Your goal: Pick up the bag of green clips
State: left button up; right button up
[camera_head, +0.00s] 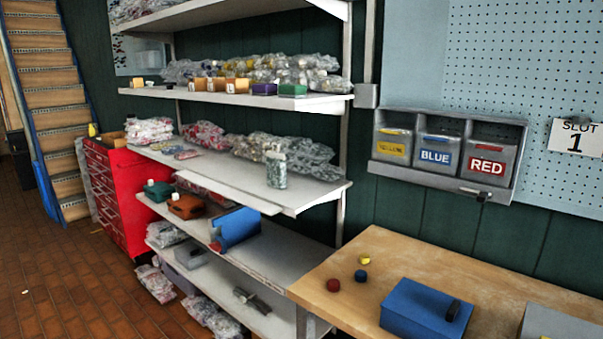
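A small upright clear packet with green bits in it (276,170) stands near the front edge of the middle shelf (305,192). It looks like the bag of green clips, but it is too small to be sure. Several clear bags of mixed pieces (290,150) lie in a row behind it. Neither of my grippers is in view.
A wooden bench (400,262) at the lower right holds a blue case (415,308) and small red, blue and yellow pieces. Labelled bins (435,152) hang on the wall. A red tool cabinet (115,200) stands left of the shelves. Brick floor (70,290) is clear at left.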

aim_at(276, 164)
jog(key=i+j+z, duration=0.1)
jog(key=z, duration=0.25)
jog(key=i+j+z, duration=0.1)
jog(key=j+z, duration=0.2)
jog(key=i+j+z, duration=0.2)
jog(key=j, duration=0.3)
jog(key=j+z, duration=0.15)
jog(key=j, duration=0.4)
jog(key=i+j+z, duration=0.2)
jog(key=j, duration=0.35)
jog(key=j+z, duration=0.15)
jog(key=j, duration=3.35)
jog(key=i, duration=0.1)
